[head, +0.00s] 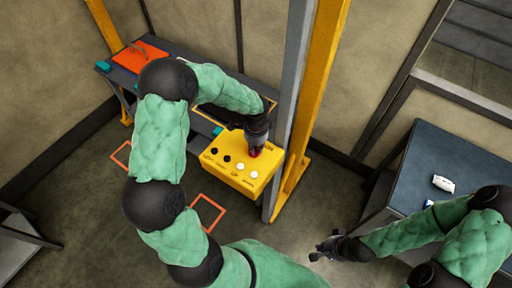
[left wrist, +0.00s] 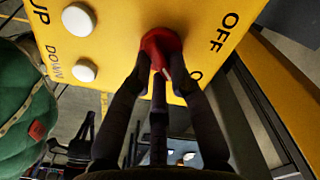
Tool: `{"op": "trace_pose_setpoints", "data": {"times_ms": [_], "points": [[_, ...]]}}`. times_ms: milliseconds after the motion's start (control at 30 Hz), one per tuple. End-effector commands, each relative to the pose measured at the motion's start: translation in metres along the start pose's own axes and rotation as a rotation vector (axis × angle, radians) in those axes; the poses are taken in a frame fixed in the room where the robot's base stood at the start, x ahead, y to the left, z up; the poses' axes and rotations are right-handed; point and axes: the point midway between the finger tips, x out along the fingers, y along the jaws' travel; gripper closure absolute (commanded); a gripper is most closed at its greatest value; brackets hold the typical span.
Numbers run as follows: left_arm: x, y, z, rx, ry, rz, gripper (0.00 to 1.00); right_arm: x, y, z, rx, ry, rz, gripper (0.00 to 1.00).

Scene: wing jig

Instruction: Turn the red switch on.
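The red switch (head: 255,153) is a round knob on the yellow control box (head: 234,171); it also shows in the left wrist view (left wrist: 160,48). A pale mark on the knob points down and to the right in that view, away from the printed OFF. Another label, starting with O, is mostly hidden behind a finger. My left gripper (head: 257,143) is at the knob, with its fingers (left wrist: 166,78) closed around its two sides. My right gripper (head: 322,249) is empty, low over the floor, its fingers apart.
Black and white buttons (head: 240,167) sit beside the knob on the box. Yellow and grey posts (head: 314,90) rise directly behind it. A dark table (head: 440,150) with a small white item (head: 443,184) stands at right. An orange panel (head: 140,56) lies at the back left.

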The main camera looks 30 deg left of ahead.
Motion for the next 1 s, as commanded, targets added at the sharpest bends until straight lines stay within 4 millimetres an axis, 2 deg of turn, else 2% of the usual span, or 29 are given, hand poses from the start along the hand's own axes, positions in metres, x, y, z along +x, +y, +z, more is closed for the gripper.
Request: {"op": "trace_pose_setpoints", "data": {"times_ms": [33,67,100,400,533,667,1000], "points": [[-0.001,-0.001,-0.001,0.001,0.001,-0.002,0.66,0.0,0.0,0.0,0.0,0.0,0.0,1.0],[-0.001,-0.001,0.0,0.001,0.001,-0.002,0.58,0.0,0.0,0.0,0.0,0.0,0.0,1.0],[-0.001,-0.001,0.0,0.001,0.001,-0.002,0.56,0.0,0.0,0.0,0.0,0.0,0.0,1.0],[-0.001,0.0,0.0,0.0,0.0,-0.001,0.56,0.0,0.0,0.0,0.0,0.0,0.0,1.0],[-0.009,-0.001,0.0,-0.001,0.0,-0.003,0.56,0.0,0.0,0.0,0.0,0.0,0.0,1.0],[-0.029,-0.001,-0.001,0.0,0.002,-0.005,0.56,0.0,0.0,0.0,0.0,0.0,0.0,1.0],[-0.094,-0.001,-0.001,0.0,0.003,-0.005,0.56,0.0,0.0,0.0,0.0,0.0,0.0,1.0]]}}
